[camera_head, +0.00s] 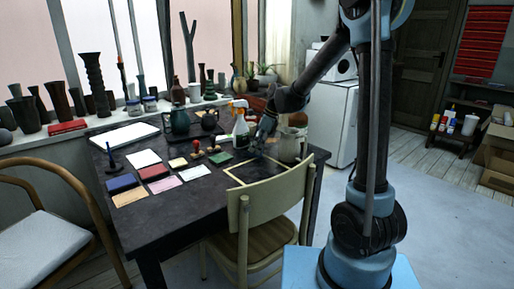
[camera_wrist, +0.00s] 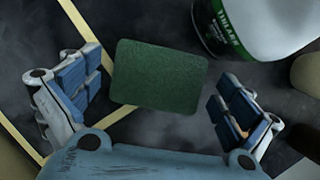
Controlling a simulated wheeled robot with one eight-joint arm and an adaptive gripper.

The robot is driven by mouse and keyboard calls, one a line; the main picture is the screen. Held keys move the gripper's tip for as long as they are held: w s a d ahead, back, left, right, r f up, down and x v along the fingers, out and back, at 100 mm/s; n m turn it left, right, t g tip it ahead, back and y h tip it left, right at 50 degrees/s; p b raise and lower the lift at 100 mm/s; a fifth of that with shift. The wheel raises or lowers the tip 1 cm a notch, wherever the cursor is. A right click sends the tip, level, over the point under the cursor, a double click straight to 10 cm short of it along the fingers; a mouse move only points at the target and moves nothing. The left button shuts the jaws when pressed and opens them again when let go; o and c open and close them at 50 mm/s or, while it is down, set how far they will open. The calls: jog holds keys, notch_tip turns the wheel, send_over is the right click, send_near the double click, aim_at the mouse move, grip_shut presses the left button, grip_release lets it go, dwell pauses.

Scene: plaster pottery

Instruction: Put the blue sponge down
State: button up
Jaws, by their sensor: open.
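My gripper (camera_head: 264,132) is over the right part of the dark table, close to a spray bottle (camera_head: 240,128). In the wrist view my gripper (camera_wrist: 158,92) is open, with its two blue-padded fingers spread apart. A flat green pad with rounded corners (camera_wrist: 158,76) lies on the dark surface between the fingers, with gaps on both sides. It looks green; I see no clearly blue sponge. A green pad (camera_head: 219,158) also shows on the table in the head view; I cannot tell whether it is the same one.
A pale yellow outline (camera_head: 233,179) marks the table's near right. A jug (camera_head: 290,146) stands beside my gripper. A white bottle with a green label (camera_wrist: 262,28) is close to the right finger. A chair (camera_head: 265,200) stands at the front edge. Several cards and pads cover the left.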

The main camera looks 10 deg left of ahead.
jog(key=v, duration=1.2)
